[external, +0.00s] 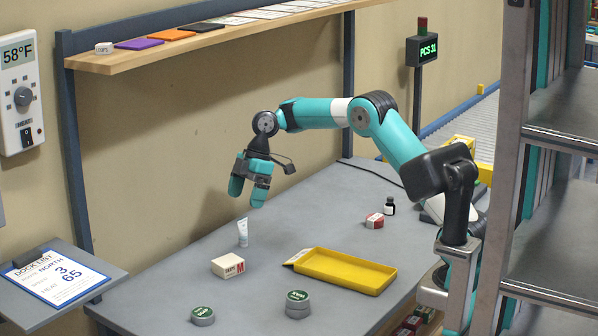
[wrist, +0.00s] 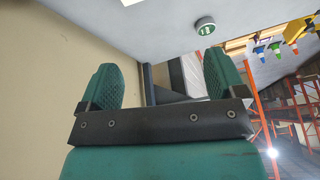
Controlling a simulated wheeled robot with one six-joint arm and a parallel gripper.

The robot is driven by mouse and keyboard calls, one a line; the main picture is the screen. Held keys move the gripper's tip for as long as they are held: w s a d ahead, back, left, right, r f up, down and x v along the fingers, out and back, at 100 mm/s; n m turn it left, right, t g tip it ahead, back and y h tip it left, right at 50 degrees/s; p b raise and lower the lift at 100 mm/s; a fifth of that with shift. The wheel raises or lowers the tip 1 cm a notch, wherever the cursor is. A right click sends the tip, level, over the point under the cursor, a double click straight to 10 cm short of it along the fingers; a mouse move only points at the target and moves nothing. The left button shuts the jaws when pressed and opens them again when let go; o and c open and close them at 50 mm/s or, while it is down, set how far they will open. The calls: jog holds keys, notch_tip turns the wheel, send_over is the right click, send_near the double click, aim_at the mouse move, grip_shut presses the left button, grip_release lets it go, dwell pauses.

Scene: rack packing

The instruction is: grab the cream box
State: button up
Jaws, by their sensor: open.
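The cream box (external: 228,265) with red lettering on its side sits on the grey table in the external view, near the front left. My gripper (external: 247,193) is open and empty, with teal fingers pointing down, above the table. In the picture it is above the box and a little to its right, clear of it. In the wrist view my gripper (wrist: 163,72) shows its two fingers spread apart with nothing between them. A pale thing is cut off at the top edge of that view, and I cannot tell what it is.
A white tube (external: 243,232) stands just behind the box. A yellow tray (external: 347,271) lies to the right. Two green-lidded tins (external: 297,304) (external: 202,316) are in front. The table's back left is clear.

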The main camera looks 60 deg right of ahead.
jog(key=w+d+f+n, duration=0.1)
jog(key=w+d+f, duration=0.2)
jog(key=f, duration=0.1)
jog(key=b, duration=0.1)
send_over(228, 260)
jog(key=d, duration=0.2)
jog(key=f, duration=1)
jog(key=shift+s, duration=0.3)
jog(key=shift+x, duration=2.95)
jog(key=c, duration=1)
jog(key=shift+c, duration=0.2)
